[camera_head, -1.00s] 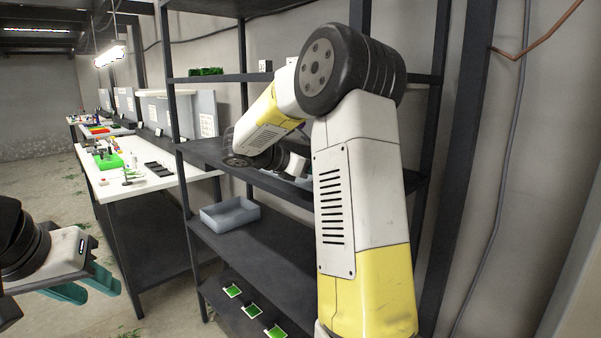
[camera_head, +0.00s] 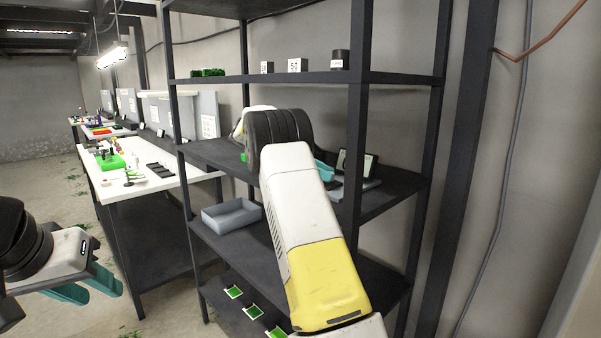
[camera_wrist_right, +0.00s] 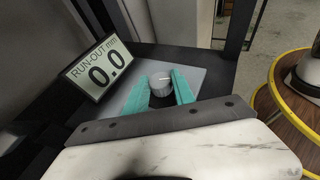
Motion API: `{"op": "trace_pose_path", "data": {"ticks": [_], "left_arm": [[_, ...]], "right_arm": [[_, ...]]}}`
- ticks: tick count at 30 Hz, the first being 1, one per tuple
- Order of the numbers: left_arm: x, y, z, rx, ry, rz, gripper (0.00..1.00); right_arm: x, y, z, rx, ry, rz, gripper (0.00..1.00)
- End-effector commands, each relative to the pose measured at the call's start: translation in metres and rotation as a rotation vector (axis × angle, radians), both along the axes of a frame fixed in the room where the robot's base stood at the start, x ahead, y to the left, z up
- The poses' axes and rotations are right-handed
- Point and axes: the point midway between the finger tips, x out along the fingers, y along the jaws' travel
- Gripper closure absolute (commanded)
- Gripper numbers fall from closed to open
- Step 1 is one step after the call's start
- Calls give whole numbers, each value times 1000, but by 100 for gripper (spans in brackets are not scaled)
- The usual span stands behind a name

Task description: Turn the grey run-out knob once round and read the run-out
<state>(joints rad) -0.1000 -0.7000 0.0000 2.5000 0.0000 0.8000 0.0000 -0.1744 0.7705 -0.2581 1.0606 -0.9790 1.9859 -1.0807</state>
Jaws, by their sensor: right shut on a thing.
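The grey run-out knob (camera_wrist_right: 161,83) stands on a flat grey plate (camera_wrist_right: 205,78) in the right wrist view, with a pale mark on its top. My right gripper (camera_wrist_right: 163,88) has its two teal fingers on either side of the knob and is shut on it. The tilted display (camera_wrist_right: 103,68) beside it reads "RUN-OUT mm 0.0". In the head view the display (camera_head: 369,166) stands on the middle shelf, and the knob is hidden there. My left gripper (camera_head: 97,293) is at the lower left, empty, its teal fingers apart, far from the knob.
The dark shelf rack (camera_head: 400,192) has uprights near my right arm. A grey bin (camera_head: 231,215) sits on the shelf below. A white workbench (camera_head: 150,182) is at left.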

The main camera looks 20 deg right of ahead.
Motion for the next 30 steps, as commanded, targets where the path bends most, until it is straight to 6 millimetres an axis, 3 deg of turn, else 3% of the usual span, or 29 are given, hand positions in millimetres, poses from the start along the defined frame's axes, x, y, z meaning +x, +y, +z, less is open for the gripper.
{"op": "trace_pose_path", "data": {"ticks": [18,19,22,30], "left_arm": [[0,0,0,0,0,0,64],[0,0,0,0,0,0,64],[0,0,0,0,0,0,64],[0,0,0,0,0,0,64]], "right_arm": [[1,0,0,1,0,-45,100],[1,0,0,1,0,-45,67],[0,-1,0,1,0,-45,48],[0,-1,0,0,0,-45,47]]}}
